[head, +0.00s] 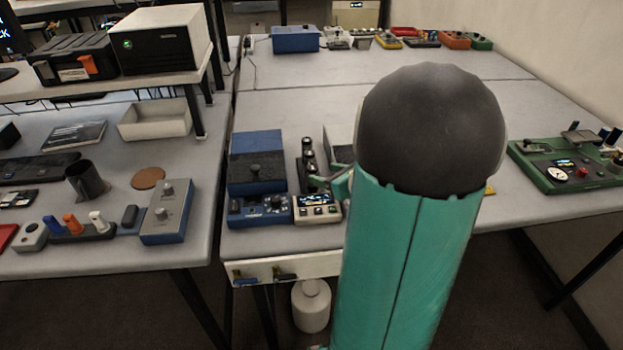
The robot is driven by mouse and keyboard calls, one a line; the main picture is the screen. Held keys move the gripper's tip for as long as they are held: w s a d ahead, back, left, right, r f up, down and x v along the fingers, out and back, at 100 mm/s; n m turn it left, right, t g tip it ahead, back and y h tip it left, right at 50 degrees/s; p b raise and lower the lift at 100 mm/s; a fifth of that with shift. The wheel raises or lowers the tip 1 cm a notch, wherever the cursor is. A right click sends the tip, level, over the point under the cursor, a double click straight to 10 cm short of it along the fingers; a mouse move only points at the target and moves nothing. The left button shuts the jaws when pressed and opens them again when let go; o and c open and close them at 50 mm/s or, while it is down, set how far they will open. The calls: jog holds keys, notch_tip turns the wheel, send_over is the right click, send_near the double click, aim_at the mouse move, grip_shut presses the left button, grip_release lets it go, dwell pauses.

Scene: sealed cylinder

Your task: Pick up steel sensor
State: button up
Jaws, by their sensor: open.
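No object can be clearly made out as the steel sensor. A dark stand with shiny metallic round parts (309,156) is on the right-hand table, close to my gripper, and may include it. My gripper (334,182) shows only as a small teal piece just left of my large teal arm link, above the cream instrument box (317,209). The rest of it is hidden behind the arm. It is open, and I see nothing held in it. Whether it touches the metallic parts cannot be told.
Blue boxes (257,164) stand left of the metallic parts. A green instrument panel (569,166) is at the right. Several devices line the far edge. The table's middle (300,95) is clear. A gap separates the left table (120,245). My arm hides part of the tabletop.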

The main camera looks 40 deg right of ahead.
aim_at(317, 171)
jog(key=x, duration=0.5)
jog(key=shift+w+a+r, duration=0.1)
jog(key=shift+w+a, duration=0.1)
jog(key=shift+w, duration=0.1)
jog(key=shift+c, duration=0.4)
jog(key=c, duration=1.1)
